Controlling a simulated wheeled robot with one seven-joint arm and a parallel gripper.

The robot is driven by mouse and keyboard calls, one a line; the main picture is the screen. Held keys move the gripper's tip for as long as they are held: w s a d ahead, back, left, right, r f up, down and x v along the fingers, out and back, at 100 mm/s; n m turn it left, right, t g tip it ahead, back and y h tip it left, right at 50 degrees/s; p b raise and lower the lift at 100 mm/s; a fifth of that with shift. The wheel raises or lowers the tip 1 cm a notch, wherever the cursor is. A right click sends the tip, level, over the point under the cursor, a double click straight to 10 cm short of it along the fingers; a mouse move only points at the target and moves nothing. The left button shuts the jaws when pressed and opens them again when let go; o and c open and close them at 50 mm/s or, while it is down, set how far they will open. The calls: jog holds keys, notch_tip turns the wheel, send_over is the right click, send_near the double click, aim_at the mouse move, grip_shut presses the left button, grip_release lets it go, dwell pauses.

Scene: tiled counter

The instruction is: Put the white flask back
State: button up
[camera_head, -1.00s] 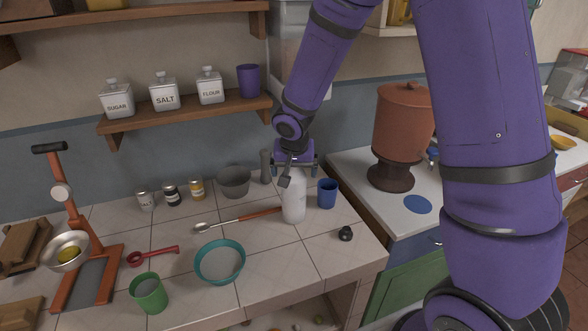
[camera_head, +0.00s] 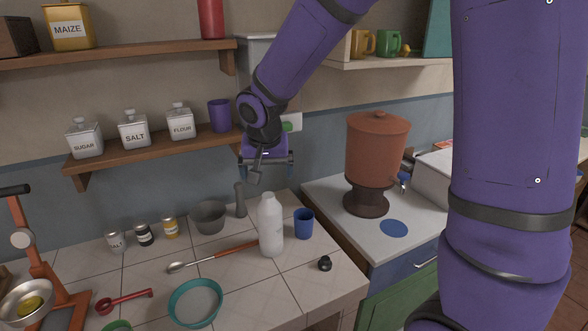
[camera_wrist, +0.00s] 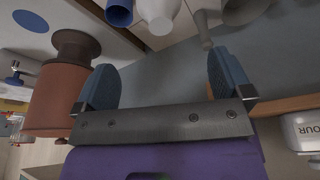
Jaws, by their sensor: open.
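The white flask (camera_head: 271,228) stands upright on the tiled counter, just left of the blue cup (camera_head: 304,223). Its open neck is uncovered. My gripper (camera_head: 266,171) is open and empty, raised above and slightly left of the flask, apart from it. In the wrist view, the blue jaws (camera_wrist: 163,72) are spread with nothing between them. The flask also shows at the top of that view (camera_wrist: 159,13), beyond the jaws and cut off by the frame edge. A small black stopper-like piece (camera_head: 325,263) lies on the counter right of the flask.
A wooden-handled spoon (camera_head: 215,257), teal bowl (camera_head: 177,306), grey bowl (camera_head: 209,217) and grey pestle-like piece (camera_head: 240,200) are near the flask. The jar shelf (camera_head: 160,153) is left of my gripper. A clay water urn (camera_head: 376,150) stands right.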

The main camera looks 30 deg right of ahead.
jog(key=s+d+r+n+t, duration=0.1)
jog(key=s+d+r, duration=0.2)
jog(key=s+r, duration=0.3)
jog(key=s+d+r+n, duration=0.1)
jog(key=s+d+r, duration=0.2)
jog(key=s+r, duration=0.25)
jog(key=s+d+r+n+t+y, duration=0.1)
jog(key=s+d+r+n, duration=0.1)
jog(key=s, duration=1.2)
jog(key=shift+s+r+n, duration=0.3)
jog(key=shift+s+r, duration=0.1)
jog(key=shift+r, duration=0.05)
